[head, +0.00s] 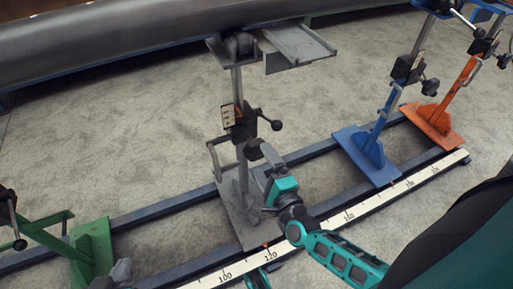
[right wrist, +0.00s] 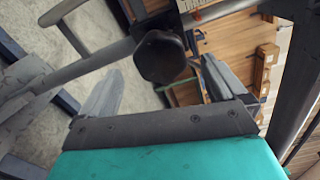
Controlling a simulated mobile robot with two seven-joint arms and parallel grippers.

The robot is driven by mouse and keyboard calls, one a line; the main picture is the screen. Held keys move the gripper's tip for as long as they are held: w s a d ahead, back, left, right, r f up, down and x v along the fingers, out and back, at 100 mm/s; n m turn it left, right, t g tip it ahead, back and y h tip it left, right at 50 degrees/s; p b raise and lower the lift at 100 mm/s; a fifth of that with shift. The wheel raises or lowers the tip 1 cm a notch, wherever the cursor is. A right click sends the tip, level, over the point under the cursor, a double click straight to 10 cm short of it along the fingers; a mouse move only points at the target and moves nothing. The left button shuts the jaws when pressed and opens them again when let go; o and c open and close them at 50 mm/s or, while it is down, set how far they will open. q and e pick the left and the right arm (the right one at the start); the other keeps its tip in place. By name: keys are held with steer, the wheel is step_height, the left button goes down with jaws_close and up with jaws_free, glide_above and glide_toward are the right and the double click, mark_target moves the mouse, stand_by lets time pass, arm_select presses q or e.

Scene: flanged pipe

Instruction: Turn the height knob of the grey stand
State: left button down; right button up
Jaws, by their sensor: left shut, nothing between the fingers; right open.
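The grey stand (head: 237,85) stands upright on the rail in the middle of the head view, under the pipe. Its black height knob (head: 252,149) is on the right side of the post, below a ball-ended lever (head: 275,125). My right gripper (head: 266,152) is close to the knob, coming from the lower right. In the right wrist view the dark knob (right wrist: 160,57) shows between the two spread fingertips, near their ends, with gaps on both sides. That gripper is open and not gripping. My left gripper (head: 121,271) shows partly at the bottom left, away from the stand.
A blue stand (head: 373,140) and an orange stand (head: 442,115) are to the right on the same rails. A green stand (head: 92,245) is at lower left. The grey pipe (head: 120,35) crosses the top. A ruler strip (head: 330,225) runs along the front rail.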

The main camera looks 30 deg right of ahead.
steer(key=s, duration=0.5)
steer(key=shift+s+a, duration=0.2)
steer(key=shift+s, duration=0.2)
